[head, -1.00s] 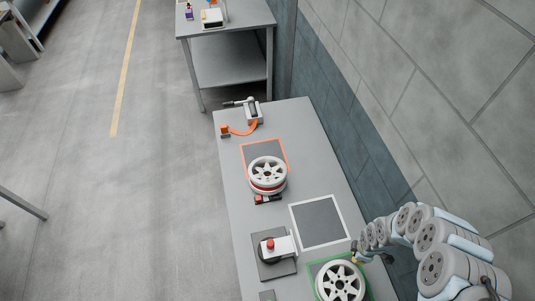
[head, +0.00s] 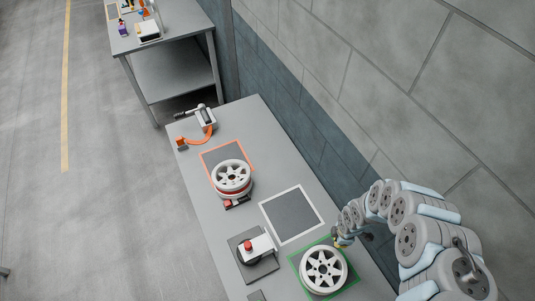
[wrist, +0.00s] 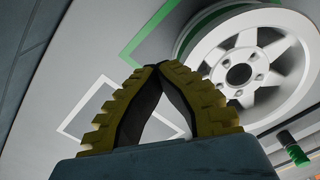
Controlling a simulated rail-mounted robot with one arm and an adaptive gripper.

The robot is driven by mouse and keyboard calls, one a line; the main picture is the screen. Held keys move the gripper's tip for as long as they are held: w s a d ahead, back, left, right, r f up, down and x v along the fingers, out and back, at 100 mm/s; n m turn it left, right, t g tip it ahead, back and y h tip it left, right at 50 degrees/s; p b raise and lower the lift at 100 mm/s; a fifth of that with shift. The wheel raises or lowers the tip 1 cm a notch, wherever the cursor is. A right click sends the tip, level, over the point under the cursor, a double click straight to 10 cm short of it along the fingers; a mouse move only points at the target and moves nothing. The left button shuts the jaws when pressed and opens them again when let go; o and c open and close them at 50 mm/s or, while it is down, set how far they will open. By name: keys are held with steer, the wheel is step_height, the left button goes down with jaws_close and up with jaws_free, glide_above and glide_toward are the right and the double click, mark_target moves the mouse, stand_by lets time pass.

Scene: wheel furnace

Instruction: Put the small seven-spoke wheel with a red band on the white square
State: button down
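A white spoked wheel with a red band (head: 232,176) lies flat at the front of the orange-outlined square, partly beyond its edge. The white-outlined square (head: 318,208) is empty, with a dark grey middle; it also shows in the wrist view (wrist: 72,128). A second white spoked wheel (head: 323,268) lies on the green-outlined square; in the wrist view (wrist: 240,72) it is behind my fingers. My gripper (head: 342,240) is above the table's wall side, between the white and green squares. Its yellow-and-black fingers (wrist: 160,68) meet at the tips with nothing between them.
A red-button device (head: 250,247) stands left of the white square. A small red-topped device (head: 236,203) sits in front of the banded wheel. An orange-and-grey clamp-like tool (head: 202,128) is at the table's far end. The wall (head: 320,120) runs close along the right. Another table (head: 165,45) stands beyond.

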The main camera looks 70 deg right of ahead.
steer(key=s, duration=0.9)
steer(key=shift+s+a, duration=0.25)
steer(key=shift+a, duration=0.2)
stand_by(3.2)
steer(key=shift+f+b, duration=1.35)
steer(key=shift+f, duration=0.35)
stand_by(1.8)
